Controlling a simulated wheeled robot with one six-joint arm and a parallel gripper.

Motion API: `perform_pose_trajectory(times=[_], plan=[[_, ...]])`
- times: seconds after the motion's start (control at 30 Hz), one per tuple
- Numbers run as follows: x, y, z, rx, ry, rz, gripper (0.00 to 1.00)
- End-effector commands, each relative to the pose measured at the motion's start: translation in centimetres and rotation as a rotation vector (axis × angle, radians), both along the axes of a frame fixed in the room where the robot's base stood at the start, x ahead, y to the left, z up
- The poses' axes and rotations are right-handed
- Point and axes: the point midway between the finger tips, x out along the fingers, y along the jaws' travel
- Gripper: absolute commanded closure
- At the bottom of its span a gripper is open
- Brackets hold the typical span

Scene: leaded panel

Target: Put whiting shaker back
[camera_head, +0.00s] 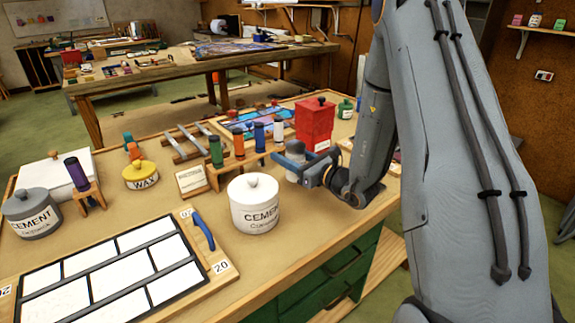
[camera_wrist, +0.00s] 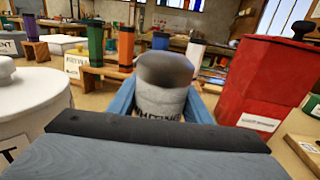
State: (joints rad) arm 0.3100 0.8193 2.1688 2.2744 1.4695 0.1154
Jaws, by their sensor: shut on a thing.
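The whiting shaker (camera_head: 294,149), a pale jar with a grey domed top, is between the blue fingers of my gripper (camera_head: 300,170). In the wrist view the shaker (camera_wrist: 160,98) stands upright, with part of its lettering showing and its lower part hidden behind the gripper body. My gripper (camera_wrist: 160,108) is shut on it, one finger on each side. I cannot tell whether its base touches the bench. A wooden rack (camera_head: 238,168) with green, orange, dark blue and white-bodied bottles is just left of and behind the shaker.
A white cement jar (camera_head: 254,208) stands close in front and left of my gripper. A red canister (camera_head: 315,122) is behind it. A small card (camera_head: 190,179), wax pot (camera_head: 141,175) and grey cement jar (camera_head: 31,215) lie farther left. A panel frame (camera_head: 205,272) fills the front left.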

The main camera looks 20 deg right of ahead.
Motion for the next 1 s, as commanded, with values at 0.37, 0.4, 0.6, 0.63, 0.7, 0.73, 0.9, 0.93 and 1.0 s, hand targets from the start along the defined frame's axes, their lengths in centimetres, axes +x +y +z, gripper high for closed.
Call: perform_pose_trajectory(times=[0.37, 0.4, 0.6, 0.63, 0.7, 0.73, 0.9, 0.93, 1.0], plan=[[0.0, -0.1, -3.6, 0.001, 0.001, -0.002, 0.85], [0.0, -0.2, -3.6, 0.001, 0.000, -0.002, 0.85], [0.0, -0.2, -3.6, 0.001, 0.000, -0.002, 0.85], [0.0, -0.2, -3.7, 0.001, 0.000, -0.002, 0.85], [0.0, -0.2, -3.9, 0.001, 0.000, -0.002, 0.85], [0.0, -0.2, -4.0, 0.001, 0.000, -0.002, 0.85], [0.0, -0.1, -4.0, 0.001, 0.001, -0.002, 0.37], [0.0, -0.1, -4.0, 0.001, 0.001, -0.002, 0.37], [0.0, -0.1, -4.0, 0.001, 0.001, -0.002, 0.37]])
